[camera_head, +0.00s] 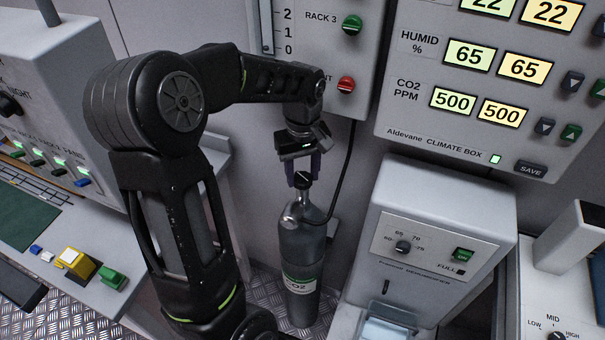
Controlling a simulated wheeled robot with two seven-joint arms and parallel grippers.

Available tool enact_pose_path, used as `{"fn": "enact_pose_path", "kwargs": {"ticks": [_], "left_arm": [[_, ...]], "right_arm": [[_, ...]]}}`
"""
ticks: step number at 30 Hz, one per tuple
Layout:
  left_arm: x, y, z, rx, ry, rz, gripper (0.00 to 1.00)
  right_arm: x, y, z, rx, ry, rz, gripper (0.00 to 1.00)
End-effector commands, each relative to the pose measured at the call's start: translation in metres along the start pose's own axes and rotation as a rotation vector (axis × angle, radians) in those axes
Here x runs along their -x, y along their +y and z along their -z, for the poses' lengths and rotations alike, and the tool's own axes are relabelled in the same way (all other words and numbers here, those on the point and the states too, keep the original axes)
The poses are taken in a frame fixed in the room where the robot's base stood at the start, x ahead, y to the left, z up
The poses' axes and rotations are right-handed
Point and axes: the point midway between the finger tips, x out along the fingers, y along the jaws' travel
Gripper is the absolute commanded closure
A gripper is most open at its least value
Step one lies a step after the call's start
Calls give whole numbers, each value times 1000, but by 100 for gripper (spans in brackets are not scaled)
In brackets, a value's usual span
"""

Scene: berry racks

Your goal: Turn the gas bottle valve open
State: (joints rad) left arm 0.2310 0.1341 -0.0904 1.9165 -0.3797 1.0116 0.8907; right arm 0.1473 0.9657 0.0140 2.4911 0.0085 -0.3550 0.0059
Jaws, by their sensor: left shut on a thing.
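The gas bottle (300,257) is a grey cylinder with a CO2 label, standing upright on the metal floor between the left bench and the dehumidifier. Its black valve knob (302,180) is on top. My left gripper (303,176) points down over the bottle and is shut on the valve knob, its fingers on either side. The knob's marking, if any, is too small to read. A dark hose runs from the bottle's neck up the wall. My right gripper is not in view.
The dehumidifier (438,215) stands close on the bottle's right. The climate box (490,110) hangs on the wall above it, beside a panel with a green button (352,25) and a red button (346,84). A fan switch box (55,110) is on the left.

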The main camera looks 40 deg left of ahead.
Motion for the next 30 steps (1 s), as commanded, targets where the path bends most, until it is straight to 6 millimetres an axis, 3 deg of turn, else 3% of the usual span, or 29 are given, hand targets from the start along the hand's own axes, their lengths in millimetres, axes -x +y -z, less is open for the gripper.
{"fn": "enact_pose_path", "kwargs": {"ticks": [30], "left_arm": [[0, 0, 1, -962, 2, -1, 98]], "right_arm": [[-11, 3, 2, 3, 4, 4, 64]]}}
